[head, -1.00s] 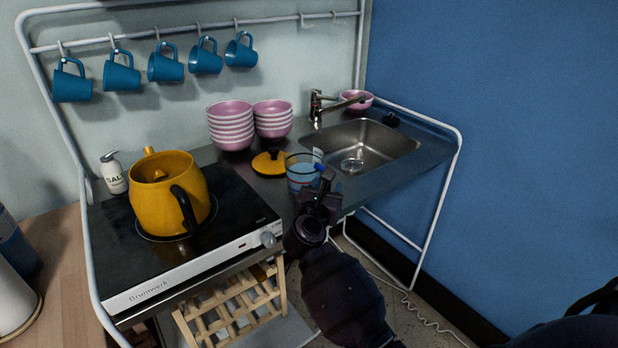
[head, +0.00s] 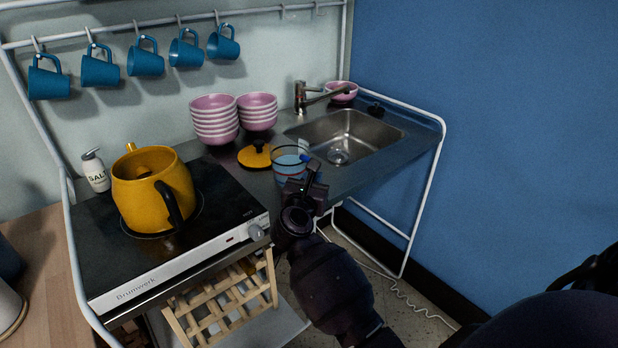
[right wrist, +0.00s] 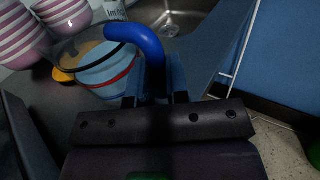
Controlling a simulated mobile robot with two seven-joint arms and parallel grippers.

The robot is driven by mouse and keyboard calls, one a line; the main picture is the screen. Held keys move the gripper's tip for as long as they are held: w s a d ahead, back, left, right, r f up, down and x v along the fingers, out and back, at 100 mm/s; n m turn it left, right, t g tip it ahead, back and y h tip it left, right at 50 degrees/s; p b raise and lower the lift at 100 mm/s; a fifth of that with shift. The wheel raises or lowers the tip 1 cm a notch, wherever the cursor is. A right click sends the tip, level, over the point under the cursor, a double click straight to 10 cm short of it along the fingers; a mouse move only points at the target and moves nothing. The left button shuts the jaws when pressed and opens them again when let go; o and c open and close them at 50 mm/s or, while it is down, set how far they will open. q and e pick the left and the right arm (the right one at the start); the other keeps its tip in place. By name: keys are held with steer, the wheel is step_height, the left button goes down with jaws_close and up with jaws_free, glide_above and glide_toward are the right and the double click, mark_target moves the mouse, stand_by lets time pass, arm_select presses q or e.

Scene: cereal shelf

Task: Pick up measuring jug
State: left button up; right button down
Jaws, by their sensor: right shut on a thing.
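The measuring jug (head: 284,172) is a clear cup with bluish sides and a blue handle, near the counter's front edge. In the right wrist view the jug (right wrist: 101,72) shows a red line around it, and its blue handle (right wrist: 140,42) curves down between my fingers. My right gripper (head: 309,172) is shut on this handle from the front right; the fingers also show in the right wrist view (right wrist: 155,88). The jug looks upright, and I cannot tell if its base touches the counter. My left gripper is not in view.
A yellow pot lid (head: 254,156) lies just left of the jug. Stacked pink bowls (head: 214,120) stand behind it. The sink (head: 350,135) and tap (head: 302,98) are to the right. A yellow kettle (head: 150,190) stands on the black hob (head: 100,250) at left.

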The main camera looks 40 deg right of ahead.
steer(key=shift+r+p, duration=0.3)
steer(key=shift+r, duration=1.1)
step_height(320, 180, up, 17)
steer(key=p, duration=0.3)
